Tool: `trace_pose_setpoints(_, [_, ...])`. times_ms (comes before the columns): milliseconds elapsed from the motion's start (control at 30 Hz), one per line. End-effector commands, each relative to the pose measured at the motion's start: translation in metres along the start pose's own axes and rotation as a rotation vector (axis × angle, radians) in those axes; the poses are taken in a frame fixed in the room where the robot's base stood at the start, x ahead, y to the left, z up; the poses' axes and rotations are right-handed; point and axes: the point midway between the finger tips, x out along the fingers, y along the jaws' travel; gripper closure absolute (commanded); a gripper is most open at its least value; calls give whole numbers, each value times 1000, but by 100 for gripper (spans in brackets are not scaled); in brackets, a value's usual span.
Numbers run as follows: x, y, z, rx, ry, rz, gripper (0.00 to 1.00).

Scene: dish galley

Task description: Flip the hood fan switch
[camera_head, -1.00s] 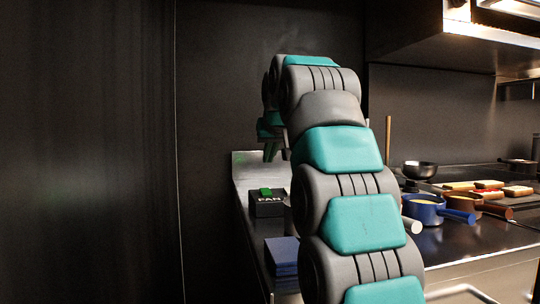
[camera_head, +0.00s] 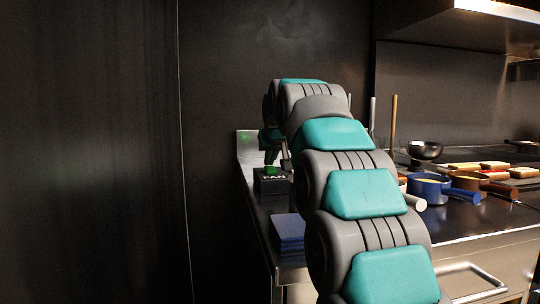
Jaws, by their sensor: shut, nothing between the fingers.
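The hood fan switch is a small black box (camera_head: 271,184) with white FAN lettering on its front and a green rocker (camera_head: 271,170) on top. It stands on the left end of the steel counter. My gripper (camera_head: 270,159) is shut and empty, pointing down right over the green rocker. Its tips look very close to the rocker; I cannot tell whether they touch it. My arm hides part of the gripper and the counter to its right.
A stack of blue cloths (camera_head: 287,234) lies on the counter in front of the box. Right of my arm are a blue pot (camera_head: 428,187), a brown pot (camera_head: 466,181), a dark bowl (camera_head: 425,150) and food pieces. A hood (camera_head: 460,30) overhangs the right. A dark wall closes the left.

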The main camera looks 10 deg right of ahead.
Motion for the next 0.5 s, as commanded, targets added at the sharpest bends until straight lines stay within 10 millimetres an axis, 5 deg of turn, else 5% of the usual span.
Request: trace_pose_setpoints(500, [10, 0, 4, 1, -2, 1, 100])
